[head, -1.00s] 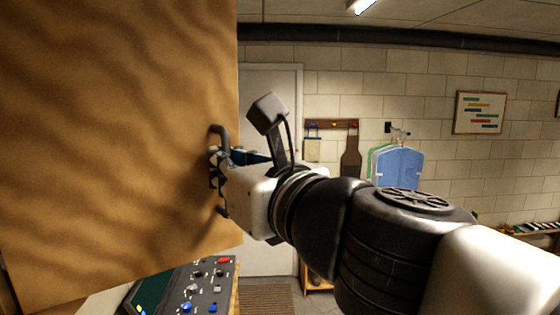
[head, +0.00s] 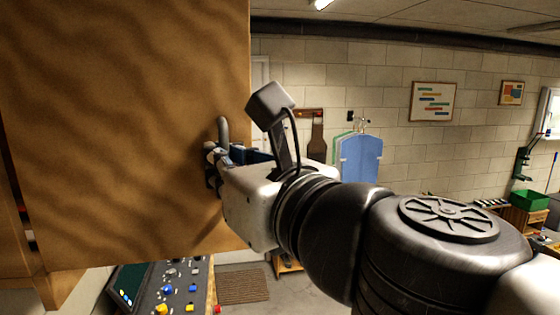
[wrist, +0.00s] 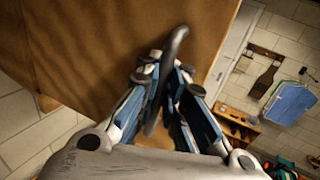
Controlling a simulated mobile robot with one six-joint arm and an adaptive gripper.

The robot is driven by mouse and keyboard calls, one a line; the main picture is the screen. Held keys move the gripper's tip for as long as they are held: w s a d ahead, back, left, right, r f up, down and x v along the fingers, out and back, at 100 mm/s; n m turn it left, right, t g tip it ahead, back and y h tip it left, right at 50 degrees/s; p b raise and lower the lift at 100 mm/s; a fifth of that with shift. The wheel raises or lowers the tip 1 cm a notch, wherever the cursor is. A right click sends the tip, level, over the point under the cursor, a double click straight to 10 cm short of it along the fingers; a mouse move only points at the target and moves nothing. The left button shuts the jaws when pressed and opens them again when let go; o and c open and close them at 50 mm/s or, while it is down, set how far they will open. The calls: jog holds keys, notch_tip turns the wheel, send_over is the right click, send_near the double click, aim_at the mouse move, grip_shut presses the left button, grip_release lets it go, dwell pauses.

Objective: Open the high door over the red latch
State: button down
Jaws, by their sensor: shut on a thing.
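The high door (head: 120,110) is a large brown wood panel filling the left of the head view. Its curved grey handle (head: 222,130) is near the right edge and also shows in the wrist view (wrist: 177,45). My gripper (head: 212,165) is shut on this handle, with its blue-sided fingers on both sides of the bar in the wrist view (wrist: 167,82). The door's lower edge slants, and a dark gap with a bit of red shows at its far left. I see no red latch that I can make out.
Below the door is a control panel (head: 165,285) with coloured knobs and a screen. A brown floor mat (head: 243,285) lies beyond it. A blue clipboard-like sheet (head: 358,158) hangs on the block wall. A green bin (head: 528,199) stands far right. Open floor lies behind my arm.

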jog(key=shift+r, duration=0.1)
dwell(0.3)
jog(key=c, duration=2)
grip_release()
jog(key=shift+d, duration=0.25)
jog(key=shift+a, duration=0.1)
jog(key=v, duration=1.2)
